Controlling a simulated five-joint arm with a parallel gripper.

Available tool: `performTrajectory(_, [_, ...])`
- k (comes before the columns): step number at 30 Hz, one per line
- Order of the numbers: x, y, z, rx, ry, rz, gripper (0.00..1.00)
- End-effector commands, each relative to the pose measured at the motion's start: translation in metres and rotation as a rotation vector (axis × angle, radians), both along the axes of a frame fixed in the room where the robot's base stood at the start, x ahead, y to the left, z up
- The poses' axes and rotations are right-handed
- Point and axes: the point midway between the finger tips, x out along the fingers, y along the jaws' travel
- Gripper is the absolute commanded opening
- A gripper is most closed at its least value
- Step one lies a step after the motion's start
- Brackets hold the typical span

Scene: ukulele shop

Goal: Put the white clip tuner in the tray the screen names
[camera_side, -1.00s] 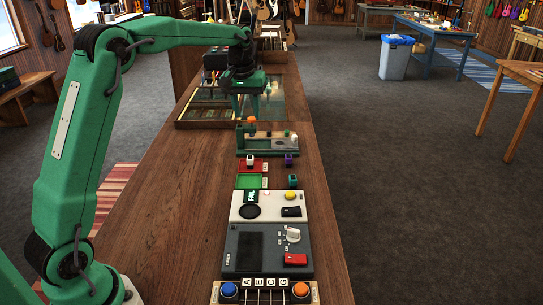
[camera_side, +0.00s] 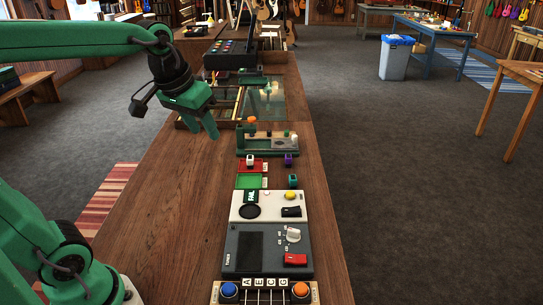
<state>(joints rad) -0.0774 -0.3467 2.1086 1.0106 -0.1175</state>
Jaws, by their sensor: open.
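A small white-topped block, apparently the white clip tuner (camera_side: 250,160), sits at the red tray (camera_side: 243,168). The green tray (camera_side: 249,182) lies just in front and looks empty. A small green screen (camera_side: 250,197) with white letters, seemingly FAIL, stands on the cream box (camera_side: 271,211). My gripper (camera_side: 205,130) is open and empty, with its fingers pointing down above the left part of the bench, left of the trays and apart from them.
A purple clip (camera_side: 288,159) and a teal clip (camera_side: 293,181) stand right of the trays. Behind them are a green-ended rack (camera_side: 268,144) and a glass-topped case (camera_side: 270,105). A grey tuner box (camera_side: 267,250) is in front. The bench's left side is clear wood.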

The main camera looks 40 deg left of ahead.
Motion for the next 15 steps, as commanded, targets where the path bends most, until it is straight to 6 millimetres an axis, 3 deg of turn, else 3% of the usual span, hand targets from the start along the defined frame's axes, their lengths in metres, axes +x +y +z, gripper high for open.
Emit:
performTrajectory(9, [-0.068, -0.018, -0.025, 0.034, -0.08, -0.12, 0.42])
performTrajectory(15, [-0.092, -0.024, -0.041, 0.049, -0.113, -0.169, 0.42])
